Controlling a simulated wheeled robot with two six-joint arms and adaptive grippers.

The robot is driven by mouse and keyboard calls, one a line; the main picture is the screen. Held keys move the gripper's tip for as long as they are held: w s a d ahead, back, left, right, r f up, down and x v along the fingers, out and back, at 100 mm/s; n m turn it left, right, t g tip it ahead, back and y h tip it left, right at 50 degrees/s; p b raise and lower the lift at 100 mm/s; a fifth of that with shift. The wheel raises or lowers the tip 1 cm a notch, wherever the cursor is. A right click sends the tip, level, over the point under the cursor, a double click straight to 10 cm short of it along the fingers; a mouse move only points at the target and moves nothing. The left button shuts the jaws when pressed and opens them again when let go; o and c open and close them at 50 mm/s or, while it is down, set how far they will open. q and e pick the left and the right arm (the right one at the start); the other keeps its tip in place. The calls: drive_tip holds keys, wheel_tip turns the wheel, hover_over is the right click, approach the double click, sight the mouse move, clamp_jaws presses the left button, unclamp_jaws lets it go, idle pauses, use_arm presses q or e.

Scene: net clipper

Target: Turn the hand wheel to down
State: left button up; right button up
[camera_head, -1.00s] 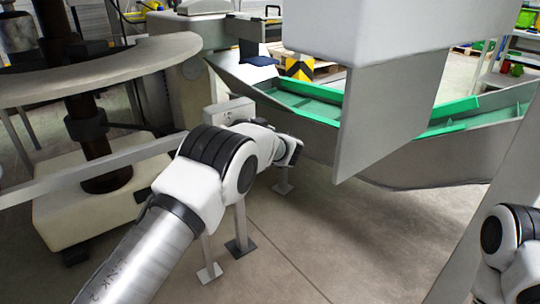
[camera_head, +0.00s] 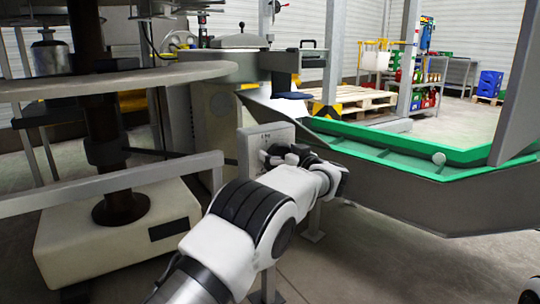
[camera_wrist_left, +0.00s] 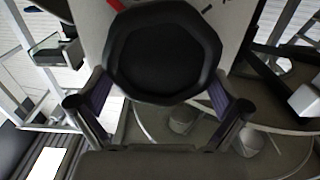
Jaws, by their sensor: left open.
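The hand wheel (camera_wrist_left: 163,52) is a black, faceted knob with a sunken centre in the left wrist view. It stands in front of a pale panel with a red mark and black marks. In the head view it cannot be told apart from the gripper, but the grey panel box (camera_head: 250,148) shows. My left gripper (camera_wrist_left: 160,88) is open, its two fingers spread to either side of the wheel's lower part. Whether they touch it is unclear. In the head view my left gripper (camera_head: 287,155) is at the box's face. My right gripper is out of view.
A grey trough with a green rim (camera_head: 385,160) runs right of the box. A flat metal rail (camera_head: 110,184) crosses at left, before a dark column on a pale base (camera_head: 115,245). A round grey table top (camera_head: 120,80) is above.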

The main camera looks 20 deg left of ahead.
use_arm(q)
drive_tip(key=shift+r, duration=0.15)
drive_tip(key=c, duration=0.8)
